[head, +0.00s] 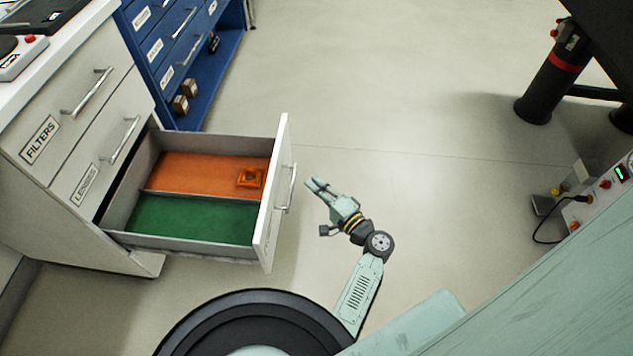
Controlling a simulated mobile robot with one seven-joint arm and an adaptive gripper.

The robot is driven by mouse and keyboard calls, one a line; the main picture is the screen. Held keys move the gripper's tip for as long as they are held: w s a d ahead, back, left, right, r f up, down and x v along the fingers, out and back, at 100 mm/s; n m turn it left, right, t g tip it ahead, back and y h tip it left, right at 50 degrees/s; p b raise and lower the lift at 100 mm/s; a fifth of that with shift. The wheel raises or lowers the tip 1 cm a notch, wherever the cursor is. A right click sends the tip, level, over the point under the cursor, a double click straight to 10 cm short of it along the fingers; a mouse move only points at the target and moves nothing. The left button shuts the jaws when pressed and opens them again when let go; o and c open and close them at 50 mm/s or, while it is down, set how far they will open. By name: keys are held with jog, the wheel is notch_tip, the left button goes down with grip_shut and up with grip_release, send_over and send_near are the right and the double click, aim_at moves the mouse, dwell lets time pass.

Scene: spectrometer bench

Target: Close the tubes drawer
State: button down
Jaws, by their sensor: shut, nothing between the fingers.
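One drawer (278,195) of the white cabinet is pulled far out, below the drawers labelled FILTERS and LENSES. I take it as the tubes drawer, but its label is not visible. Inside are an orange section and a green section, with a small orange square item (250,178) in the orange one. The drawer's white front carries a bar handle (291,188). My gripper (313,184) is shut and empty, just to the right of the handle, with its fingers pointing toward the drawer front. A small gap shows between them.
The FILTERS drawer (70,110) and LENSES drawer (108,158) are closed. A blue cabinet (180,45) stands behind. At the right are a dark table leg (548,85) and an instrument box (605,195) with a cable. The floor between is clear.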

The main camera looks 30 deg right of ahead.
jog(key=p, duration=0.1)
send_near(278, 161)
jog(key=w+d, duration=0.2)
jog(key=w, duration=0.1)
jog(key=a, duration=0.1)
jog(key=w+a+p, duration=0.1)
jog(key=shift+w+a, duration=0.3)
jog(key=shift+a, duration=0.1)
jog(key=shift+w, duration=0.1)
